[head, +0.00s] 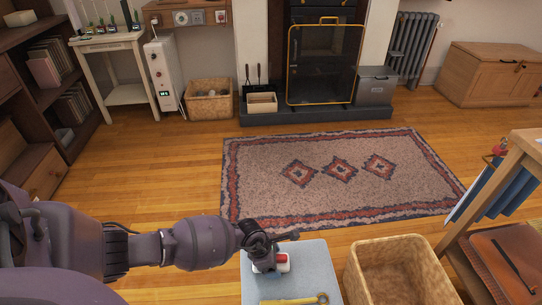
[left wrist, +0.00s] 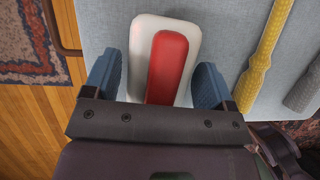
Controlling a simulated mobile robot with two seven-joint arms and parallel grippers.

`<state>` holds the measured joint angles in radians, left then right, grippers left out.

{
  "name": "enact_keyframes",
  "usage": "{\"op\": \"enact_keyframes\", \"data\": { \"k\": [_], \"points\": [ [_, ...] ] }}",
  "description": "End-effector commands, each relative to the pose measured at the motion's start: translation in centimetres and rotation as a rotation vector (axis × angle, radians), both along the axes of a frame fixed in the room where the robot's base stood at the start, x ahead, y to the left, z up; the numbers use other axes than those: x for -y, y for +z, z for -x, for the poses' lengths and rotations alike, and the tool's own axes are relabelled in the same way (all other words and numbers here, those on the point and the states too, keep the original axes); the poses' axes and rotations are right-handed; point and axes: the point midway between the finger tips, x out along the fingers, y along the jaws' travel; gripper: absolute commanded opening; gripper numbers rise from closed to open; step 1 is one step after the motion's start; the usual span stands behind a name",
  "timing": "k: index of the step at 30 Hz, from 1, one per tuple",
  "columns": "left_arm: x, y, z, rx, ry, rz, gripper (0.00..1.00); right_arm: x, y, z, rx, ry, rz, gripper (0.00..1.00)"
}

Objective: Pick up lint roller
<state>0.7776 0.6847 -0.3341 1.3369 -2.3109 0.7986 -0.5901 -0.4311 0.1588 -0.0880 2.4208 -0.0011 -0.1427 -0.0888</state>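A red-and-white object (head: 283,263) lies on a small grey-blue table (head: 315,268) at the bottom of the head view. In the left wrist view it has a white rounded body with a raised red top (left wrist: 168,60). I cannot tell for sure that it is the lint roller. My left gripper (head: 265,262) is above it, pointing down. Its two blue fingers (left wrist: 155,80) are open, one on each side of the object, with small gaps. The object's near end is hidden by the gripper. My right gripper is not in view.
A yellow tool with a ring end (head: 295,300) lies beside it on the table, and a grey item (left wrist: 302,90) lies past that. A wicker basket (head: 398,268) stands to the right, then a wooden shelf (head: 480,205). A patterned rug (head: 325,150) lies beyond.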

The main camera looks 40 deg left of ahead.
Motion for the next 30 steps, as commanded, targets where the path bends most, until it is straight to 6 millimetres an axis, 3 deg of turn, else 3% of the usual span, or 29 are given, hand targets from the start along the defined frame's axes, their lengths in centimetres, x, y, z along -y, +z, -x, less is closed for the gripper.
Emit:
{"op": "enact_keyframes", "data": {
  "k": [1, 8, 17, 23, 30],
  "points": [
    [0.0, 0.0, 0.0, 0.000, 0.000, 0.000, 0.70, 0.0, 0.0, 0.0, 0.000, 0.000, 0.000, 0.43],
    [0.0, 0.0, 0.0, 0.000, 0.000, 0.000, 0.35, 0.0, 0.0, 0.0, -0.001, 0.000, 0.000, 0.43],
    [0.0, 0.4, -0.1, 0.002, -0.001, 0.000, 0.34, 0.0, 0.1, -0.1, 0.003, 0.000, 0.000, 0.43],
    [-0.1, 3.4, -0.5, 0.013, -0.001, -0.001, 0.34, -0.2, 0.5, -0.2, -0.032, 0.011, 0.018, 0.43],
    [-0.1, 10.0, -0.8, 0.022, -0.003, -0.002, 0.34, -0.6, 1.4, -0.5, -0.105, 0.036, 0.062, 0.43]
  ]
}}
